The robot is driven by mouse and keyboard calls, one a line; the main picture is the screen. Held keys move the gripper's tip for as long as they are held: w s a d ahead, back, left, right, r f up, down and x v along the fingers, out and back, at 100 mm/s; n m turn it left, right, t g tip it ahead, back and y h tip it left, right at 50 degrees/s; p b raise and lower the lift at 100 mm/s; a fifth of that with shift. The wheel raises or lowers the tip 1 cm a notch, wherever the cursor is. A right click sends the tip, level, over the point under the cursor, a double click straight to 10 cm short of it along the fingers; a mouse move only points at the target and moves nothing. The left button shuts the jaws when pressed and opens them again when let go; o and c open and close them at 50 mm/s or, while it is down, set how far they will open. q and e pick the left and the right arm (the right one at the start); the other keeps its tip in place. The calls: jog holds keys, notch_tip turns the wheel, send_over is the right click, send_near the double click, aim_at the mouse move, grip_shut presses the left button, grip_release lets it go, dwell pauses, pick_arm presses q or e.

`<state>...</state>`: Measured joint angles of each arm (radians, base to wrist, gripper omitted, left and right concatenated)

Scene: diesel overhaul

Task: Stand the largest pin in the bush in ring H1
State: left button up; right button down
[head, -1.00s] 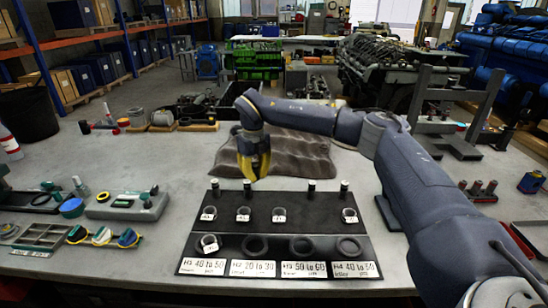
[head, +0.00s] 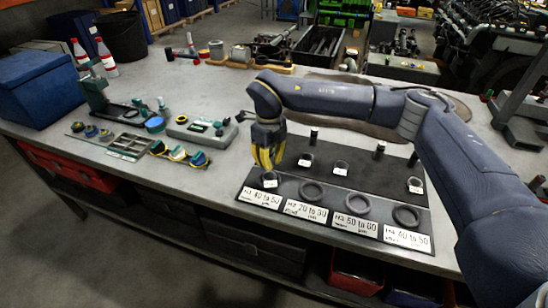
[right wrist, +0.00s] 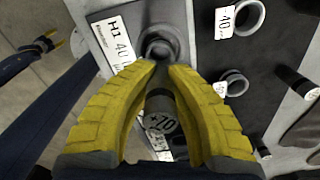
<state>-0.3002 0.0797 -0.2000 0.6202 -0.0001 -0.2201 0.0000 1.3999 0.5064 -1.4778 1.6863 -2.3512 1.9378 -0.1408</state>
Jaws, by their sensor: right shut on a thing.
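In the head view the gripper hangs over the H1 end of the black board and hides part of that ring.
Rings H2 (head: 312,191), H3 (head: 357,204) and H4 (head: 406,216) lie in a row. Tagged bushes (head: 340,168) stand behind them, with upright pins (head: 380,150) along the back. A green-grey device (head: 200,130) stands left of the board; bare bench lies between.

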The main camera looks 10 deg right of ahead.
aim_at(271, 176)
jog(key=shift+s+d+f, duration=0.1)
jog(key=shift+f, duration=1.8)
jog(key=shift+s+f, duration=0.1)
jog(key=shift+f, duration=2)
jog(key=c, duration=1.3)
grip_release()
jog(key=shift+w, duration=0.1)
jog(key=shift+d+r, duration=0.1)
jog(key=shift+r, duration=0.45)
jog(key=r, duration=1.1)
jog(key=shift+a+r, duration=0.35)
jog(key=shift+r, duration=0.05)
